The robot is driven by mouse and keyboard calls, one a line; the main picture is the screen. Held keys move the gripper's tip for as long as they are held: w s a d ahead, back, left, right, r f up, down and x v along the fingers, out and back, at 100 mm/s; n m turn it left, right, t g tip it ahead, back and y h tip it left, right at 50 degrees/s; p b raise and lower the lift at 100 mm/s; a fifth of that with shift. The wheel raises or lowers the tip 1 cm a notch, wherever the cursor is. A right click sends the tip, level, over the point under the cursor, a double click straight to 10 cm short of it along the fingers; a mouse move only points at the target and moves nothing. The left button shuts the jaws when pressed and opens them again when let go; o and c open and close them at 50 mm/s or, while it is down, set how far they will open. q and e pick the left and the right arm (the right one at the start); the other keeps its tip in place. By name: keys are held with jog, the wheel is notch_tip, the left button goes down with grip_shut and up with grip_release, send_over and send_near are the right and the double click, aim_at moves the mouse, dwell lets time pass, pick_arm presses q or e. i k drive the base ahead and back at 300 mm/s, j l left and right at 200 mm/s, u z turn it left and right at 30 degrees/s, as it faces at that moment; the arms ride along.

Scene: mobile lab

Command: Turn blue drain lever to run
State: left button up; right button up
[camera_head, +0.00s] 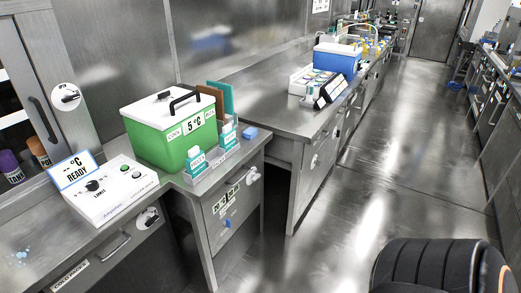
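A small blue lever (227,222), which looks like the drain lever, is on the front of the steel cabinet (238,246) below the green cooler. A strip of small white labels (226,199) is just above it, too small to read. I cannot tell which setting the lever points to. A white knob-like fitting (253,175) sits higher on the same front, to the right. Neither of my grippers is in view, and nothing touches the lever.
A green cooler (169,142) marked 5 °C stands on the counter above. A white control box (112,190) is to its left. A blue-and-white box (337,58) stands on the farther bench. The floor (350,210) right of the cabinet is clear. A dark ribbed shape fills the bottom right.

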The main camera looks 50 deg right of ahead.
aim_at(227, 224)
jog(key=z, duration=1.3)
jog(key=i+u, duration=0.1)
jog(key=i, duration=0.2)
